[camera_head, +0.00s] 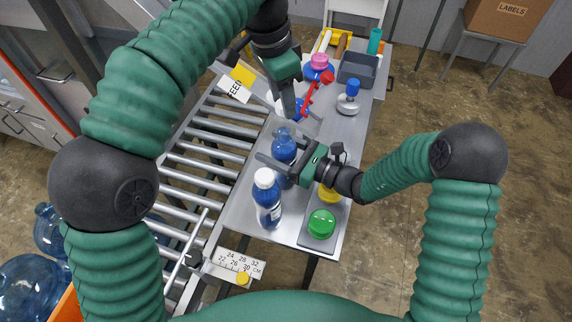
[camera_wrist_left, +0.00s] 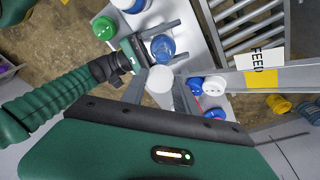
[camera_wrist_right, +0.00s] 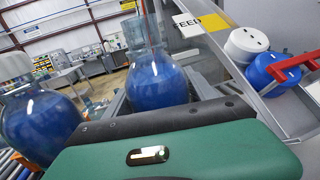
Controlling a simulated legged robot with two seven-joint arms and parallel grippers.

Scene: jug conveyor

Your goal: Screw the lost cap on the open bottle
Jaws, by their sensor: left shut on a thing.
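The open bottle (camera_head: 284,148), clear with blue liquid, stands upright on the metal bench. My right gripper (camera_head: 282,165) has its fingers on both sides of it. The right wrist view shows the bottle (camera_wrist_right: 157,80) between these fingers, its bare neck above them. My left gripper (camera_head: 302,112) is above and behind the bottle. In the left wrist view it is shut on a white cap (camera_wrist_left: 160,80), beside the open bottle (camera_wrist_left: 163,47). In the head view I cannot make out the held cap clearly. A similar bottle (camera_head: 268,200) with a white cap stands nearer me.
A roller conveyor (camera_head: 205,145) runs along the bench's left side. A tray with a green cap (camera_head: 321,224) and a yellow cap (camera_head: 328,193) lies at the right. Behind are a red tool (camera_head: 315,95), a pink-topped container (camera_head: 319,62) and a grey bin (camera_head: 358,68).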

